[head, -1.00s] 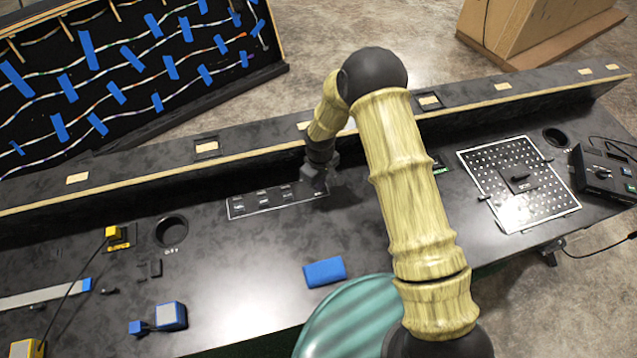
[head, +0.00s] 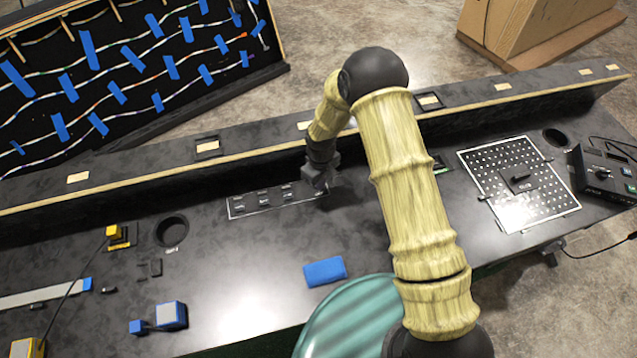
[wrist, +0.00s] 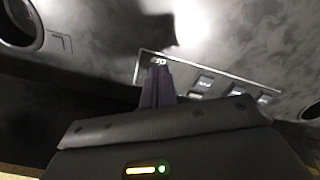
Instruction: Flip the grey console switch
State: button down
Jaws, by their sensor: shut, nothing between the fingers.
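A dark console panel (head: 250,203) with a pale outline and several small switches lies flat on the desk. It also shows in the wrist view (wrist: 180,85), with several grey switches (wrist: 205,84) in a row. I cannot tell which one is the grey switch of the task. My gripper (head: 321,190) points down at the right end of this panel in the head view. In the wrist view my gripper (wrist: 158,66) is shut and empty, its fingertips over the lettered end of the panel. Contact with the panel cannot be told, and the fingers hide part of it.
A raised ledge (head: 230,155) runs along the desk's back, just behind the panel. A blue block (head: 325,271) lies in front of the panel. A perforated plate (head: 545,205) and a black control box (head: 600,180) are at right. A round hole (head: 172,231) is at left.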

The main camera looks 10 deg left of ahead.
jog(key=shift+f+b, duration=1.15)
jog(key=shift+f, duration=0.35)
jog(key=shift+w+a, duration=0.3)
jog(key=shift+w, duration=0.3)
dwell(0.3)
jog(key=shift+w+a+b, duration=0.15)
jog(key=shift+w+b, duration=0.15)
jog(key=shift+w+a, duration=0.1)
jog(key=shift+w, duration=0.1)
jog(key=shift+r, duration=0.1)
notch_tip(320, 180, up, 7)
jog(key=p, duration=0.4)
jog(key=shift+s+d, duration=0.2)
jog(key=shift+s, duration=0.2)
dwell(0.5)
